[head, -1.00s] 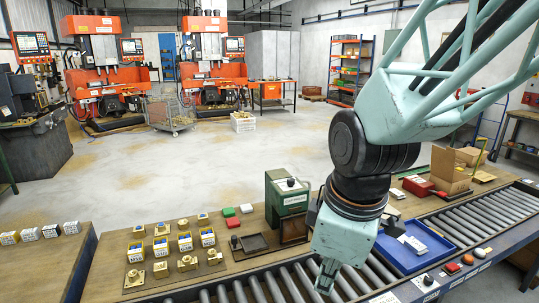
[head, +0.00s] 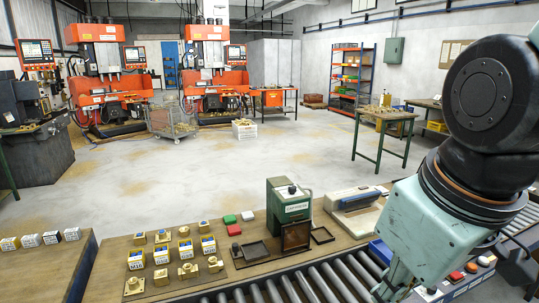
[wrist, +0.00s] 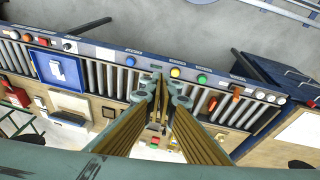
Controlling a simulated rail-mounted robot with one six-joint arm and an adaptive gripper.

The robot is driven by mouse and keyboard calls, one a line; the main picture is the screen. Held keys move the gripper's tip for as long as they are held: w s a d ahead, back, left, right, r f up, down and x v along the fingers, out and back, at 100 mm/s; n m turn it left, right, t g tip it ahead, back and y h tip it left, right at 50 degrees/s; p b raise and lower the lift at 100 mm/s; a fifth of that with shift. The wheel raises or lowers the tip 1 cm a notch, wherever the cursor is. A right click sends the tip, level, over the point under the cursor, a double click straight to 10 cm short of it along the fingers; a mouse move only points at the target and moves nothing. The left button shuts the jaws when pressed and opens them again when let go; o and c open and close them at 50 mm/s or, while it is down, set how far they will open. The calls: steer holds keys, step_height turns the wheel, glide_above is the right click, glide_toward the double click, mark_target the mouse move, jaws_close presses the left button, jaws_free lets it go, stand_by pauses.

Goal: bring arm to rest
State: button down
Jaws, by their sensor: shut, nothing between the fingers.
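My arm stands at the right of the head view, large and close, with its mint-green wrist angled down over the conveyor. My gripper (head: 388,290) is at the bottom edge of that view, above the rollers, and partly cut off. In the wrist view my gripper (wrist: 166,88) shows two long fingers that run together at the tips. It is shut and empty. The roller conveyor (head: 318,284) lies below it, and its front rail with coloured buttons (wrist: 175,72) shows in the wrist view.
A wooden bench (head: 245,275) runs behind the conveyor. It carries brass parts (head: 184,250), a green machine (head: 290,203) and a pale device (head: 352,198). A blue tray (wrist: 58,69) sits on the rollers. The floor (head: 255,165) beyond is open.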

steer(key=s+d+r+m, duration=0.2)
steer(key=s+r+m, duration=0.1)
steer(key=s+m, duration=0.2)
steer(key=shift+s+d+r+t, duration=0.15)
steer(key=shift+s+d+t, duration=0.2)
steer(key=shift+s, duration=0.75)
steer(key=shift+d, duration=0.1)
stand_by(1.0)
